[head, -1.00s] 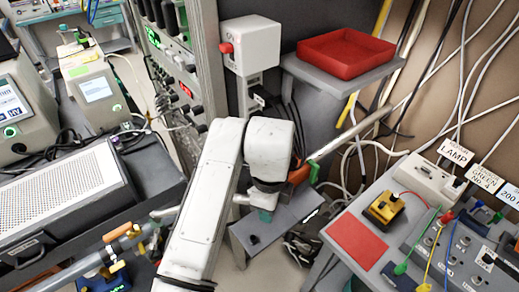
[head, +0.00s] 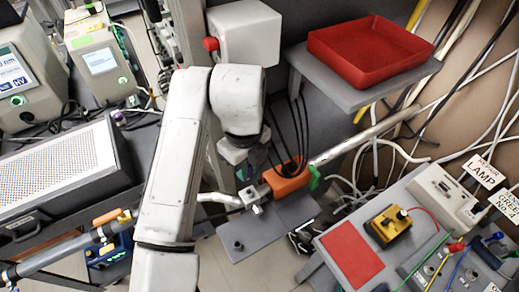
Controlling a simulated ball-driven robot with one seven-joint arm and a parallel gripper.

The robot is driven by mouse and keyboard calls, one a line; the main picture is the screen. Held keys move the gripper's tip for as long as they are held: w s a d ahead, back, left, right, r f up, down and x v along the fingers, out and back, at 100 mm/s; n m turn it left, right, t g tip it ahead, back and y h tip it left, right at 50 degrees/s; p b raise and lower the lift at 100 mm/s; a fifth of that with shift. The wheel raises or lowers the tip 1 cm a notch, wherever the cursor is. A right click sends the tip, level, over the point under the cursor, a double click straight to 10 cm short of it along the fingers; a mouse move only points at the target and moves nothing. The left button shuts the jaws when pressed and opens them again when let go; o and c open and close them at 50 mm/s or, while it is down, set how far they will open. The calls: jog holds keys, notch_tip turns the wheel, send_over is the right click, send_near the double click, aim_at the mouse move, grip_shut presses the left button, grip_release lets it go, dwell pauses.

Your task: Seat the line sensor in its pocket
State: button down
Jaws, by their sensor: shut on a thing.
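My gripper (head: 256,163) hangs from the white arm, just behind and left of an orange block (head: 288,183) on the diagonal metal pipe. Its dark fingertips are small and partly hidden by the wrist. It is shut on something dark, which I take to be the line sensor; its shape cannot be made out. A green piece (head: 315,178) is at the orange block's right end, and a silver fitting (head: 254,196) is at its left end. I cannot see a pocket clearly, nor tell whether the held thing touches the block.
A grey stand plate (head: 262,228) lies below the pipe. A red tray (head: 372,70) sits on a grey shelf at upper right. The right bench carries a red mat (head: 350,257), a yellow box (head: 388,226) and cables. Black cables hang close behind my gripper.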

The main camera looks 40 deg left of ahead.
jog(key=shift+w+r, duration=0.15)
dwell(0.3)
jog(key=shift+f+b, duration=1.45)
jog(key=shift+f, duration=1.5)
jog(key=shift+p, duration=0.55)
jog(key=shift+f+b, duration=0.75)
jog(key=shift+f, duration=0.75)
jog(key=c, duration=0.9)
grip_release()
jog(key=shift+r, duration=0.15)
notch_tip(320, 180, up, 10)
jog(key=shift+a+r, duration=0.1)
jog(key=shift+r, duration=0.15)
